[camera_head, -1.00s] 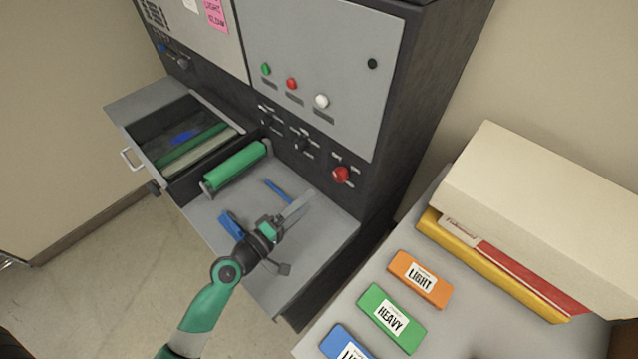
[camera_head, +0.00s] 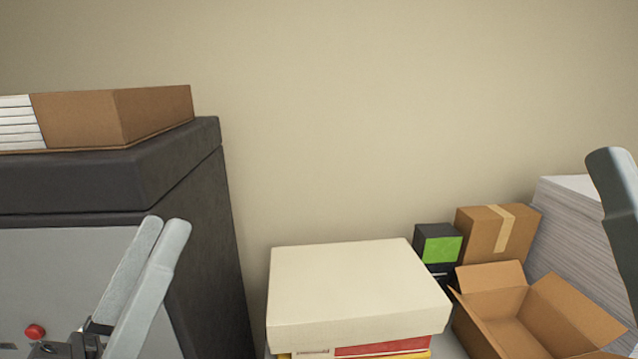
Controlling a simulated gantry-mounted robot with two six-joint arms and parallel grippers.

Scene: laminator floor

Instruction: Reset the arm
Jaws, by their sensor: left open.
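My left gripper (camera_head: 166,226) shows at the lower left. Its two long grey fingers point up in front of the grey machine panel. It is open, with nothing held between the fingers. A single grey finger-like part, seemingly of my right gripper (camera_head: 616,205), cuts in at the right edge. The rest of it is out of frame, so its opening cannot be told.
The dark machine cabinet (camera_head: 195,240) stands at left with a cardboard tray (camera_head: 150,118) on top. A red button (camera_head: 35,331) shows below. A cream box (camera_head: 350,290), an open carton (camera_head: 540,320), a taped carton (camera_head: 495,235) and a paper stack (camera_head: 580,240) stand at right. Wall space above is clear.

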